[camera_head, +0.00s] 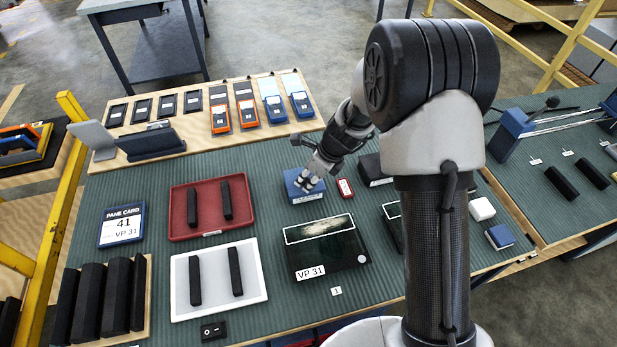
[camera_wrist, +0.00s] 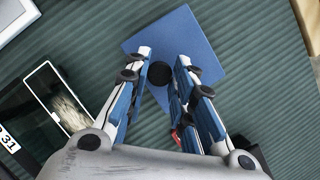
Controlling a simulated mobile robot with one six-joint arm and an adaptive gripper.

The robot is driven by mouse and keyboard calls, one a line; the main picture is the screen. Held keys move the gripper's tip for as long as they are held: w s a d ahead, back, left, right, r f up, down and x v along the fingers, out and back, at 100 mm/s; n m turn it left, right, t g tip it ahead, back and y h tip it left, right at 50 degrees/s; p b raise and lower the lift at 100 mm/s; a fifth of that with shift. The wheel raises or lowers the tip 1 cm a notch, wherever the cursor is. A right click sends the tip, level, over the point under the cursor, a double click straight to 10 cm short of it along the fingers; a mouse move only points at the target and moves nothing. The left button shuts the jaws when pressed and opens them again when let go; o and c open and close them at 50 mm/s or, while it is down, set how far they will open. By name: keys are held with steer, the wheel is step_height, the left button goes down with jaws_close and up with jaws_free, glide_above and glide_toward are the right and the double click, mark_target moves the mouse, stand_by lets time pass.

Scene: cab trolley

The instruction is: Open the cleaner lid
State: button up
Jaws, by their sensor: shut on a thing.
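The cleaner is a blue box (camera_head: 296,193) with a pale label on its front, standing on the green ribbed mat in the head view. Its blue square lid (camera_wrist: 182,38) fills the upper middle of the wrist view, with a round black knob (camera_wrist: 160,74) on it. My gripper (camera_head: 309,182) is right over the box, fingers pointing down. In the wrist view my gripper (camera_wrist: 163,58) has a finger on each side of the knob, shut on it. Whether the lid is raised off the box cannot be told; the fingers hide part of it.
A small red box (camera_head: 345,188) stands close right of the cleaner. A black case (camera_head: 328,254) marked VP 31 lies in front. A red tray (camera_head: 211,224) and a white tray (camera_head: 262,283) with black bars are to the left. Mat behind the cleaner is clear.

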jaws_close()
steer(key=shift+r+p, duration=0.2)
steer(key=shift+p, duration=0.65)
